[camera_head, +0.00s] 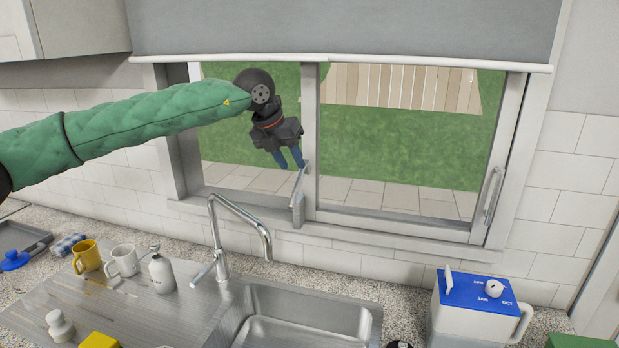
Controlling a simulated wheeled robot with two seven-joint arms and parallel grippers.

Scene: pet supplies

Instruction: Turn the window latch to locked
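The window (310,115) above the sink has a grey frame with a middle post. A light metal latch handle (298,190) stands at the lower part of that post, tilted, with its base near the sill. My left gripper (290,162) hangs in front of the glass, just left of the post and above the latch. Its two blue fingers point down, with a small gap and nothing seen between them. From this view I cannot tell whether a finger touches the latch. My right gripper is not in view.
Below are a tall faucet (240,225) and a steel sink (285,290). A soap bottle (161,272), a white mug (123,260) and a yellow mug (87,256) stand left. A white, blue-topped container (470,315) stands right. A second handle (493,195) is on the right frame.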

